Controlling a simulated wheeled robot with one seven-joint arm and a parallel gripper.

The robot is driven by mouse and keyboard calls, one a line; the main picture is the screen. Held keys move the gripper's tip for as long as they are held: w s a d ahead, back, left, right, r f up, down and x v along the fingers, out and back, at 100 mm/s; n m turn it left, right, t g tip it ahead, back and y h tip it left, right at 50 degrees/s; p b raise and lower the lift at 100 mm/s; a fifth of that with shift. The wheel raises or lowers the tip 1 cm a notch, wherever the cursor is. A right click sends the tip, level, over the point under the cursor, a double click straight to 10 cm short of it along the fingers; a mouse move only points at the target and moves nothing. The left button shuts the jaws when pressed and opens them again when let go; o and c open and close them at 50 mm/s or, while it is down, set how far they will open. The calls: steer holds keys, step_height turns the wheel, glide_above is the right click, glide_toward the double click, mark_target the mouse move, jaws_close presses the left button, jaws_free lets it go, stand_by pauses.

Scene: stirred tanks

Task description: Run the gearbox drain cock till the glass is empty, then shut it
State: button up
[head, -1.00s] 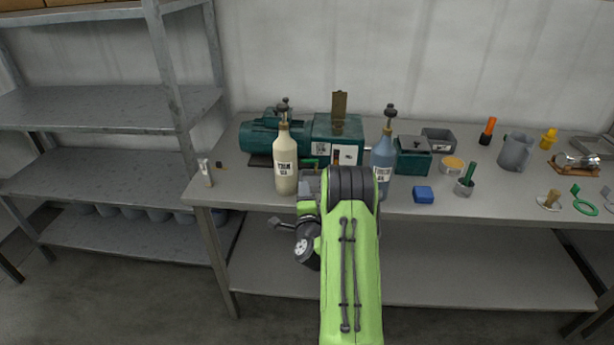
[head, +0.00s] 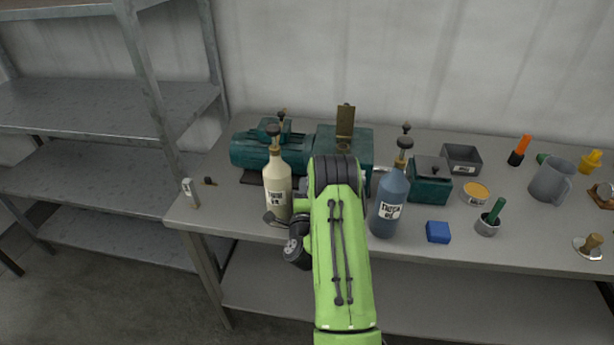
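The teal gearbox (head: 361,142) stands at the back of the bench with its brass filler lid (head: 345,120) upright. A teal motor (head: 252,152) adjoins it on the left. My green arm (head: 342,250) covers the gearbox's lower front, so its drain cock and glass are hidden. A dark end part of my arm, apparently my gripper (head: 275,219), shows by the foot of the cream bottle (head: 278,185). Its fingers are not clear, and I cannot tell whether it touches or holds anything. A blue labelled bottle (head: 390,202) stands right of my arm.
The two tall bottles flank my arm closely. To the right are a teal box (head: 430,182), a blue block (head: 438,232), a grey tray (head: 462,158), a yellow-topped tin (head: 475,192) and a grey jug (head: 551,180). Empty shelving (head: 90,190) stands left.

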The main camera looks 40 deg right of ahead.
steer(key=shift+w, duration=0.15)
steer(key=shift+r, duration=0.1)
jaws_close()
steer(key=n+t+y+b, duration=0.1)
steer(key=b, duration=0.5)
steer(key=shift+b, duration=0.4)
steer(key=b, duration=0.1)
steer(key=y+b, duration=0.1)
steer(key=b, duration=0.1)
steer(key=shift+s+n+t, duration=0.2)
steer(key=shift+n+t, duration=0.1)
jaws_free()
steer(key=shift+s, duration=0.15)
